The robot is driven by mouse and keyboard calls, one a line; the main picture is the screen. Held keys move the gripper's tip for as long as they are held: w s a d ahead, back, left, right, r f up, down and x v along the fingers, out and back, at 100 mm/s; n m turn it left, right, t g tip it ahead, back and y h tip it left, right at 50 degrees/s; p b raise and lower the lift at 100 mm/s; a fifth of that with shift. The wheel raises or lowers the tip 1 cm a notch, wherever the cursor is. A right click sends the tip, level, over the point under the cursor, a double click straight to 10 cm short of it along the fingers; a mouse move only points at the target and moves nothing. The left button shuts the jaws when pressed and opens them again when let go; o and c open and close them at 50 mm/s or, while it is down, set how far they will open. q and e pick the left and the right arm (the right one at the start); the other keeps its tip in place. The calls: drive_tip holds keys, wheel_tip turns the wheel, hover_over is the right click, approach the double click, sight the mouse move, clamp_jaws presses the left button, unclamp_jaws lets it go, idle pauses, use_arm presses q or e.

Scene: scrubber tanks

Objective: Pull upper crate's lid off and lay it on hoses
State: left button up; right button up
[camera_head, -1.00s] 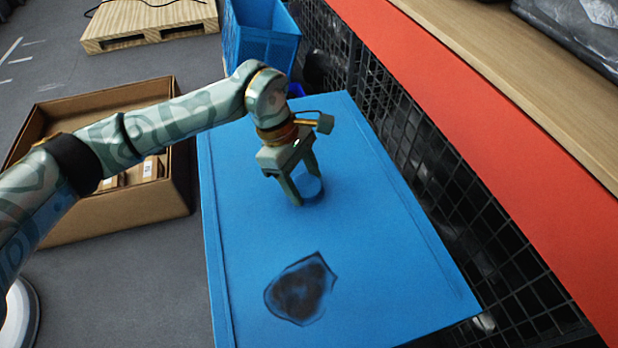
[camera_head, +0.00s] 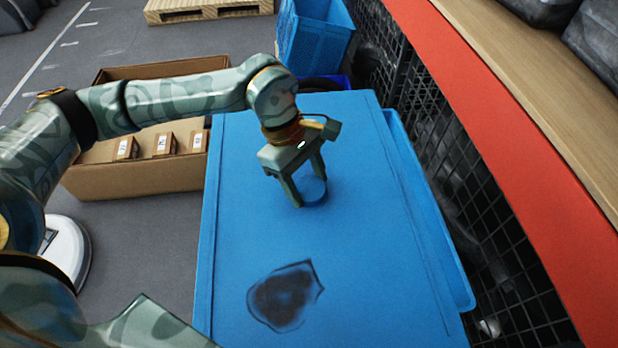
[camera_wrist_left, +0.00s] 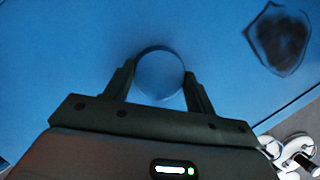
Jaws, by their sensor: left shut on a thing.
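The upper crate's lid (camera_head: 350,250) is a flat blue panel with a dark stain near its front. My left gripper (camera_head: 310,192) points down at the lid's middle and is shut on its round blue knob (camera_wrist_left: 159,76), which sits between the fingers in the left wrist view. The upper crate (camera_head: 432,205) shows as a blue rim along the lid's right side; the lid lies off to the left of that rim. The rest of the crate is hidden under the lid. A dark curved piece, perhaps a hose (camera_head: 322,84), shows behind the lid's far edge. My right gripper is not in view.
An open cardboard box (camera_head: 135,178) with small cartons stands left of the lid. A tall blue bin (camera_head: 318,45) and a wooden pallet (camera_head: 205,10) are behind. A black mesh (camera_head: 455,150) and an orange-edged shelf (camera_head: 490,110) bound the right side.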

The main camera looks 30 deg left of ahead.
sight(307, 185)
use_arm(q)
drive_tip(key=shift+r+p, duration=0.45)
drive_tip(key=shift+r, duration=0.4)
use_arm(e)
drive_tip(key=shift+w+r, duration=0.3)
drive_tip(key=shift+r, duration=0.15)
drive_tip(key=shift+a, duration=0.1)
use_arm(q)
drive_tip(key=shift+r, duration=0.15)
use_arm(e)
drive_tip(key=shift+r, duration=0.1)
